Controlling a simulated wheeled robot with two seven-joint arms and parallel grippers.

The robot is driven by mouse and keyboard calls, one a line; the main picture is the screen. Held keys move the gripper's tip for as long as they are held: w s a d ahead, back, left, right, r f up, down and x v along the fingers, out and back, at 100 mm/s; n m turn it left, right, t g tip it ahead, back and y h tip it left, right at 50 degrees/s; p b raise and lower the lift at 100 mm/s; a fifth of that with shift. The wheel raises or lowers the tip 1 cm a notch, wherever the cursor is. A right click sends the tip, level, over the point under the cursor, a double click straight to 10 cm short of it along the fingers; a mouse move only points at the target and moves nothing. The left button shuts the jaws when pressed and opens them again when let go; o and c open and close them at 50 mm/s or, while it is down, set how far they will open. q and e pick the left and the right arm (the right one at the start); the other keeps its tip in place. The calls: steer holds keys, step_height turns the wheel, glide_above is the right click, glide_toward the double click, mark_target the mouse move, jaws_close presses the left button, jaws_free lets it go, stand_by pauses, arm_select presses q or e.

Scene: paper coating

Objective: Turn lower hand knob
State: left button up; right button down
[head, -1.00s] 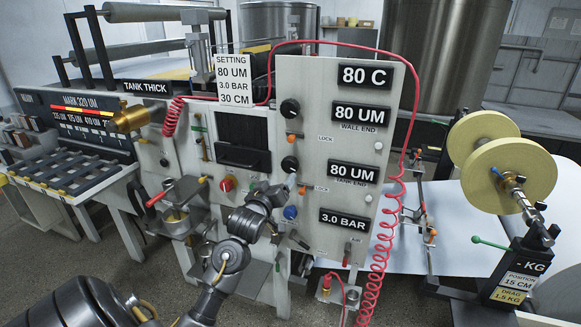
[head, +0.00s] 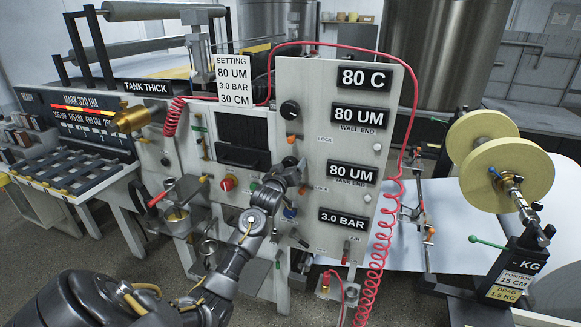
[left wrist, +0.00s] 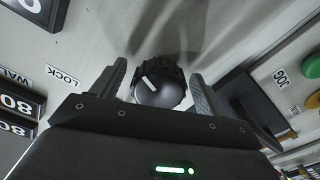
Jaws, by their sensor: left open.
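The lower black hand knob (head: 289,161) is on the grey control panel, beside the tank-end display (head: 351,173) reading 80 UM. My left gripper (head: 287,174) is in front of it and partly hides it. In the left wrist view a round black knob (left wrist: 160,82) with a white mark sits between the two open fingers of my left gripper (left wrist: 158,88). Narrow gaps seem to show beside it; I cannot tell whether a finger touches it. My right gripper is not in view.
The upper black knob (head: 290,109) is above, by the wall-end display (head: 363,117), also 80 UM. The setting card (head: 234,83) reads 80 UM, 3.0 BAR, 30 CM. A coiled red hose (head: 377,262) hangs at the panel's right edge. Yellow-sided rolls (head: 497,170) stand at right.

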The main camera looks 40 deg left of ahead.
arm_select(q)
steer(key=c, duration=1)
steer(key=m+p, duration=0.1)
steer(key=m, duration=0.2)
steer(key=shift+r+m, duration=0.1)
steer(key=shift+m, duration=0.2)
steer(key=shift+a+m+p, duration=0.1)
steer(key=shift+m+p, duration=0.35)
steer(key=shift+m, duration=1.55)
